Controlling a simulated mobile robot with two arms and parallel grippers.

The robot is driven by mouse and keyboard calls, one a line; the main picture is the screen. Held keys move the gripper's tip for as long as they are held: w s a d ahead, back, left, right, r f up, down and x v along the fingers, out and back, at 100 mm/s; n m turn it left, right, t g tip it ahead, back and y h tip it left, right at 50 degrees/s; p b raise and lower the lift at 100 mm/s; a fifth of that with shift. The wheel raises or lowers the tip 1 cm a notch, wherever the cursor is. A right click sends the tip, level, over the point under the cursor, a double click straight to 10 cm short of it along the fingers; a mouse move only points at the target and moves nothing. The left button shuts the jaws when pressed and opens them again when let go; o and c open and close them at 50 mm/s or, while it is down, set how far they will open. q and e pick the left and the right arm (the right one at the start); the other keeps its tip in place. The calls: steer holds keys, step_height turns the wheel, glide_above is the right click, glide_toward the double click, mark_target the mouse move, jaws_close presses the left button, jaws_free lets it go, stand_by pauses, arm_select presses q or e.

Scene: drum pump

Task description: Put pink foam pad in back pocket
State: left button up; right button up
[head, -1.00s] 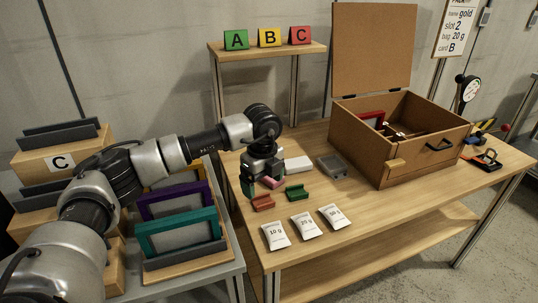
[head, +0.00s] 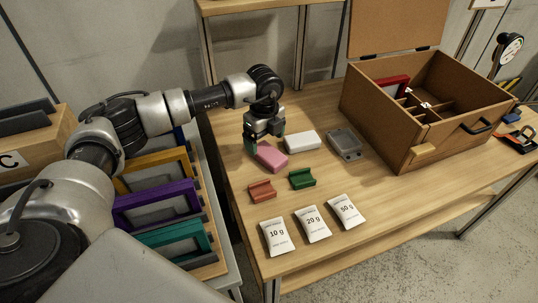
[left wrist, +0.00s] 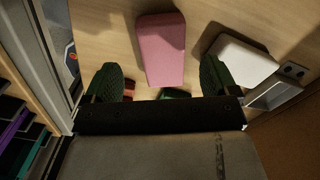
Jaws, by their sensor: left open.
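My left gripper (head: 265,143) is open and empty just above and behind the pad. In the left wrist view the pad (left wrist: 162,48) lies beyond and between the spread green fingers (left wrist: 160,82), apart from them. The open brown case (head: 385,125) stands at the right of the table with its lid up. Dividers (head: 425,108) split its inside into compartments, and a red frame (head: 392,86) is at its back left. The case's front wall hides its floor. My right gripper is not in view.
A white block (head: 302,141) and a grey box (head: 344,143) stand right of the pad. Red (head: 262,191) and green (head: 302,179) blocks lie in front, then three weight-labelled bags (head: 312,223). Coloured frames (head: 155,204) stand at the left.

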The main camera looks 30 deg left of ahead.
mark_target(266, 150)
arm_select(q)
step_height(266, 150, down, 5)
steer(key=shift+w, duration=0.15)
steer(key=c, duration=1.1)
steer(key=shift+o, duration=0.2)
steer(key=shift+r, duration=0.15)
